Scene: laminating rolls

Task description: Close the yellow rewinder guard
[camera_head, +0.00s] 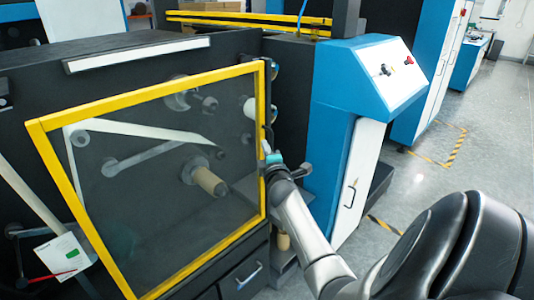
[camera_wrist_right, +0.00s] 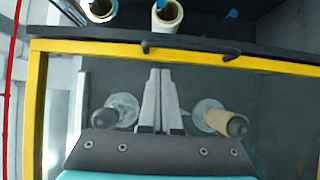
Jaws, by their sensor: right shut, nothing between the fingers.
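The yellow rewinder guard (camera_head: 148,96) is a clear panel in a yellow frame, filling the left half of the head view. Rollers and a brown core show through it. Its frame (camera_wrist_right: 100,49) also crosses the upper part of the right wrist view, with a dark handle (camera_wrist_right: 190,48) on it. I cannot tell whether the frame sits flush against the machine. My right gripper (camera_head: 266,146) is at the guard's right edge in the head view. In the wrist view its fingers (camera_wrist_right: 160,72) are together and empty, in front of the clear panel, pointing toward the handle side. My left gripper is out of view.
A blue and white control cabinet (camera_head: 360,75) stands right of the guard. A dark drawer unit (camera_head: 245,268) is below it. A paper label (camera_head: 62,255) shows at the lower left. Open grey floor (camera_head: 480,140) is at the right.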

